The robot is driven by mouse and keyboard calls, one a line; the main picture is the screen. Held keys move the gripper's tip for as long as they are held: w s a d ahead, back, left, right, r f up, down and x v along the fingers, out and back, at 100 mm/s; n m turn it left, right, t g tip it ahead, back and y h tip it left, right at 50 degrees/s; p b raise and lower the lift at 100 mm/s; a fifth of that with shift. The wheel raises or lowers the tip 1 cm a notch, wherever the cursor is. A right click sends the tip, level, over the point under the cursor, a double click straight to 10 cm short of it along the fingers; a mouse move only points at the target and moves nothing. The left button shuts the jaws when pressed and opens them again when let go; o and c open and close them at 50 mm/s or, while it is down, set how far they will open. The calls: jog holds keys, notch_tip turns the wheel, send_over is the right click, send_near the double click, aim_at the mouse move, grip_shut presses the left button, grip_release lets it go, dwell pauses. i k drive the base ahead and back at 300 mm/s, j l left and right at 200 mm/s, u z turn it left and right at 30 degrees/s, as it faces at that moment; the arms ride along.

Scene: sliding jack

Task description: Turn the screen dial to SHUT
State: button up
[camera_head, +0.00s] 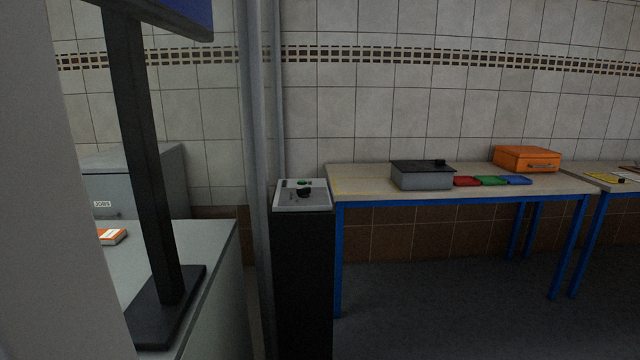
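A dark pedestal (302,275) stands in the middle of the view, left of the blue-framed table. On its light, sloped top panel (315,201) sits a black dial knob (303,192). A small green spot (302,182) shows behind the knob. The panel's markings are too small to read, so I cannot tell which position the dial points to. My gripper is not in view.
Grey poles (265,130) rise behind the pedestal. A blue-framed table (365,187) to its right holds a grey box (423,178), coloured flat pieces (490,181) and an orange case (526,158). A counter (215,270) stands left. Dark floor (430,300) is clear at lower right.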

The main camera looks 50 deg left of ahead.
aim_at(304, 192)
jog(key=i+j+u, duration=0.1)
jog(key=i+u, duration=0.8)
jog(key=i+l+u, duration=0.2)
jog(key=i+u, duration=1)
jog(key=i+l+u, duration=0.1)
jog(key=i+u, duration=0.15)
jog(key=u, duration=0.15)
